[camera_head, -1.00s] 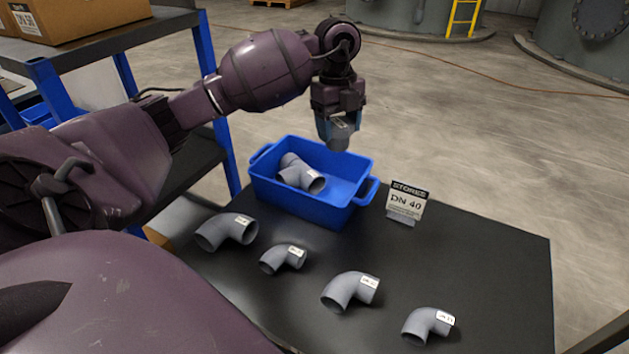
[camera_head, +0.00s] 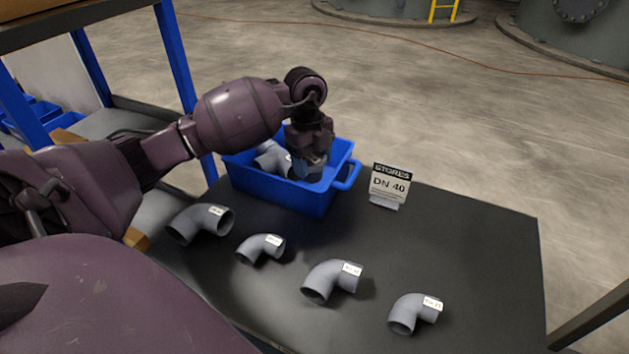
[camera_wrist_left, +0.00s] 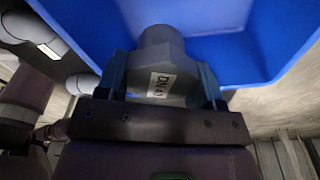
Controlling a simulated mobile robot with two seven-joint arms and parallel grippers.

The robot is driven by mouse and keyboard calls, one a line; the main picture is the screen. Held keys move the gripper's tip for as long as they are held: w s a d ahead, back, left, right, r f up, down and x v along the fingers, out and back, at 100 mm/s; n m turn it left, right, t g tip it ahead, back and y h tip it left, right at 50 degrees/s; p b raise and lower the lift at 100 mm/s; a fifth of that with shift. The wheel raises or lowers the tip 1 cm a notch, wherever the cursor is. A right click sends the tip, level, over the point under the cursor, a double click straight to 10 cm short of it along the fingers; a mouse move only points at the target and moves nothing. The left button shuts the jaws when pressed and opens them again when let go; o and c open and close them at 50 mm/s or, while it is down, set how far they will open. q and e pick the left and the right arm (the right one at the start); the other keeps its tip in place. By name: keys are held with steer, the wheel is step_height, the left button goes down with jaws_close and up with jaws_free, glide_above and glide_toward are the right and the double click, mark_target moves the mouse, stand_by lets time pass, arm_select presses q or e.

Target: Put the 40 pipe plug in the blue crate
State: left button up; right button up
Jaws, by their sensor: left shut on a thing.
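My left gripper (camera_head: 309,170) reaches down into the blue crate (camera_head: 268,191), at its right part. In the left wrist view it is shut on a grey plug (camera_wrist_left: 165,75) with a white label that starts "DN 4"; the rest is hard to read. In that view the crate (camera_wrist_left: 215,20) surrounds the far end of the plug. In the head view the gripper mostly hides the plug, and I cannot tell whether it touches the crate floor. My right gripper is not in view.
A grey pipe fitting (camera_head: 268,158) lies in the crate's left part. Several grey elbows, such as the large one (camera_head: 335,280), lie on the black table (camera_head: 460,260) in front. A "DN 40" sign (camera_head: 388,185) stands right of the crate. A blue-framed shelf (camera_head: 175,80) stands at left.

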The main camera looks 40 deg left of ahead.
mark_target(312, 180)
arm_select(q)
steer(key=shift+f, duration=0.35)
step_height(312, 180, down, 6)
steer(key=shift+r+b, duration=0.25)
steer(key=shift+b, duration=0.45)
steer(key=shift+r, duration=0.15)
steer(key=o, duration=0.8)
